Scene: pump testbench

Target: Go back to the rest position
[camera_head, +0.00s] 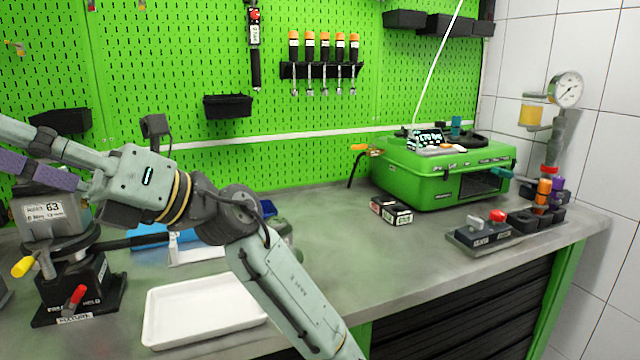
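My arm rises from the bottom of the picture, bends at a dark joint, and reaches left over the workbench (340,225). My gripper (45,157) points left, with a grey-green body, yellow rings behind it and purple on its lower finger. The fingers run towards the left edge and their tips are not clearly visible. I cannot tell whether they are open or shut, or whether they hold anything. In the picture, the gripper overlaps the top of a grey unit marked 63 (57,212), which is mounted on a black fixture (100,295).
A white tray (165,338) lies at the front, with a blue item (150,238) behind it. Right are a small box (391,210), a green case (420,180), a switch box (485,237) and a gauge stand (566,90). Tools hang on the green pegboard (190,60). The middle bench is clear.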

